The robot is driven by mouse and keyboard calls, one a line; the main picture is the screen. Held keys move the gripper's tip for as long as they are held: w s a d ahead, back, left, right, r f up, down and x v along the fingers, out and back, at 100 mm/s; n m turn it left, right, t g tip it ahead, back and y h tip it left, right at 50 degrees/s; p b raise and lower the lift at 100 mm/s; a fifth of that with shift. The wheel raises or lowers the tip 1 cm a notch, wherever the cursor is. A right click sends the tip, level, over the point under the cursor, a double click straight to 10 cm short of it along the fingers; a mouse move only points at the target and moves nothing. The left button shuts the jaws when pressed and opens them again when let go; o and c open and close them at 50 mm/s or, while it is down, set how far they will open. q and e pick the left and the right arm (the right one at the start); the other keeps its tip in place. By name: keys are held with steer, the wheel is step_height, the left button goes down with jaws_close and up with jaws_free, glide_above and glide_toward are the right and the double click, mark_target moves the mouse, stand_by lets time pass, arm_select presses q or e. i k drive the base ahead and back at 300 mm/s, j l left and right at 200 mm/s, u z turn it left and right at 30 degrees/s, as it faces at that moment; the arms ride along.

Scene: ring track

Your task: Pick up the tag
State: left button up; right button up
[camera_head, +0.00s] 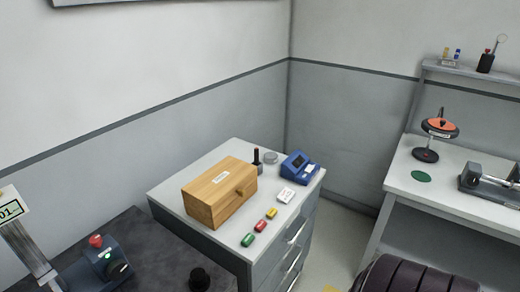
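Several things here could be the tag, and I cannot tell which is meant. A small white square piece with dark marks (285,195) lies on the light top of the drawer cabinet (227,156), near its right edge. Three small coloured pieces lie in a row along the cabinet's front right edge: green (248,240), red (260,226) and yellow (271,213). A sign reading 01 (10,209) shows at the far left edge. Neither of my grippers is in view.
A wooden box (220,192), a dark stamp-like object (257,161) and a blue device (300,166) stand on the cabinet. A dark bench (160,255) with a red-button control box (104,262) is at left. A white workbench (400,185) is at right, a dark ribbed object (410,275) before it.

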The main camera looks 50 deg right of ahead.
mark_target(248, 240)
steer(key=z, duration=1.4)
